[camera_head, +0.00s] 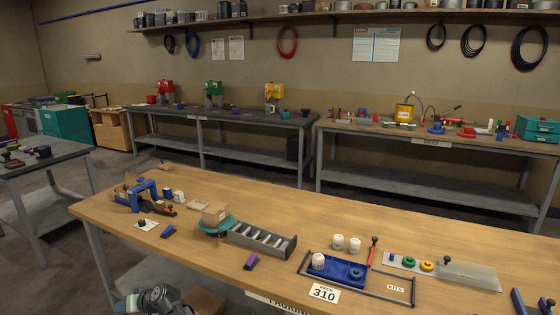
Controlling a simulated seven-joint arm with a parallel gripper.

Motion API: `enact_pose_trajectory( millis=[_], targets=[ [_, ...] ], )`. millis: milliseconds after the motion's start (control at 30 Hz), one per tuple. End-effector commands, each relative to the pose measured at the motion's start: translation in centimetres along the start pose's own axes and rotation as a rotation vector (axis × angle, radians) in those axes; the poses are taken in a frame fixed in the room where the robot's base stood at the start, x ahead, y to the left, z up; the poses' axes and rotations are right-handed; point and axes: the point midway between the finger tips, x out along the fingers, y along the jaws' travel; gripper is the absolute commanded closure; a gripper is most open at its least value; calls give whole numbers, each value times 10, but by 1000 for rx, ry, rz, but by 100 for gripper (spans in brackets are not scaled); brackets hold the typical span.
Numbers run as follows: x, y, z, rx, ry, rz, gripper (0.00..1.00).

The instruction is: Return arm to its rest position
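No gripper fingers can be made out in the head view. A grey, rounded metal part (158,298) shows at the bottom edge, left of centre, in front of the workbench; I cannot tell whether it belongs to my arm. No arm reaches over the near wooden workbench (350,215). On the bench, a blue tray (330,267) with a white jar (319,260) stands inside a dark frame by a "310" card (324,292).
A clear cover (468,274) lies at right. The bench's back middle is clear. Further benches stand behind.

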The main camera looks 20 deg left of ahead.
Motion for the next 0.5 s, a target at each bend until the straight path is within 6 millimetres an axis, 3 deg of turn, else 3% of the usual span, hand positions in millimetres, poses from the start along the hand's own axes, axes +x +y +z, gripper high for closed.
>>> enact_pose_trajectory(
  millis=[267,500],
  targets=[
    [-34,98,53,63,-58,101,65],
    [-92,212,124,156,-139,232,65]
  ],
)
